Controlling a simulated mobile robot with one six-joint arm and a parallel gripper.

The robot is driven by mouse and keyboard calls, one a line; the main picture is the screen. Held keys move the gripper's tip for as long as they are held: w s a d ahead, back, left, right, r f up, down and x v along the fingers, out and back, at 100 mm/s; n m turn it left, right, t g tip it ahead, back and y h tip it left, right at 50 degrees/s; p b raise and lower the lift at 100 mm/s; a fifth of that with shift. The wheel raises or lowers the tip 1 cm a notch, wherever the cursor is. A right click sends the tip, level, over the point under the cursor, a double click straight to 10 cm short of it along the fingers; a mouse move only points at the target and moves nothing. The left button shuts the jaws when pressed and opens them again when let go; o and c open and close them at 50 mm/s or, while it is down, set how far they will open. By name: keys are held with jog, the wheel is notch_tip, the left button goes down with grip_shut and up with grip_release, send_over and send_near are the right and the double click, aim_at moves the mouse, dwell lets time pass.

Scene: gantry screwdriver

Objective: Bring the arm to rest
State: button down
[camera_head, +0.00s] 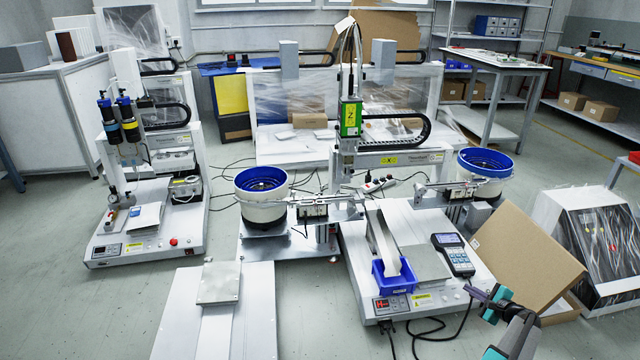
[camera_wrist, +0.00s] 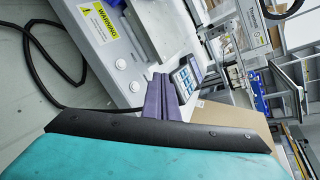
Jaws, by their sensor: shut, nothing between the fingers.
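My gripper (camera_head: 471,290) is at the lower right of the head view, just off the front right corner of the gantry machine's white base (camera_head: 412,300). Its purple fingers are together with nothing between them. In the wrist view the closed fingers (camera_wrist: 163,84) point up the picture toward the machine's base (camera_wrist: 98,35) and the handheld keypad (camera_wrist: 187,77). No contact with the machine can be made out. My arm reaches in from the bottom right edge.
A cardboard box (camera_head: 525,255) leans close to the right of my gripper. A black cable (camera_head: 440,330) lies on the floor to its left. The keypad (camera_head: 453,255) and a blue bin (camera_head: 393,277) stand on the machine's base. Floor at the lower right is open.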

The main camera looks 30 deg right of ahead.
jog(key=w+a+r+n+y+p, duration=0.25)
jog(key=w+a+p, duration=0.25)
jog(key=w+a, duration=0.5)
jog(key=w+a+r+n+y+p, duration=0.1)
jog(key=w+a+r+y+p, duration=0.15)
jog(key=w+a+p, duration=0.6)
jog(key=w+a+r+n+g+y+p, duration=0.1)
jog(key=a+r+n+g+y+p, duration=0.2)
jog(key=a, duration=1.5)
jog(key=w+a+r+n+g+y+p, duration=0.1)
jog(key=a+n+g+p, duration=0.3)
jog(key=a, duration=1.4)
jog(key=s+a+r+n+g+p, duration=0.2)
jog(key=s+a+n+g+p, duration=0.3)
jog(key=s+a, duration=0.55)
jog(key=s+a+r+n+g+p, duration=0.25)
jog(key=s+a+p, duration=0.55)
jog(key=a, duration=0.4)
jog(key=s+r+n+g+h+p, duration=0.1)
jog(key=s+r+n+h+p, duration=0.15)
jog(key=s, duration=0.35)
jog(key=s+r+n+g+h+p, duration=0.1)
jog(key=s+n+g, duration=0.15)
jog(key=s, duration=0.45)
jog(key=s+d+r+n+h, duration=0.2)
jog(key=s+d+n+h, duration=0.1)
jog(key=s+d+n, duration=0.2)
jog(key=shift+s+d+r, duration=0.15)
jog(key=shift+s+d, duration=0.3)
jog(key=shift+d, duration=0.35)
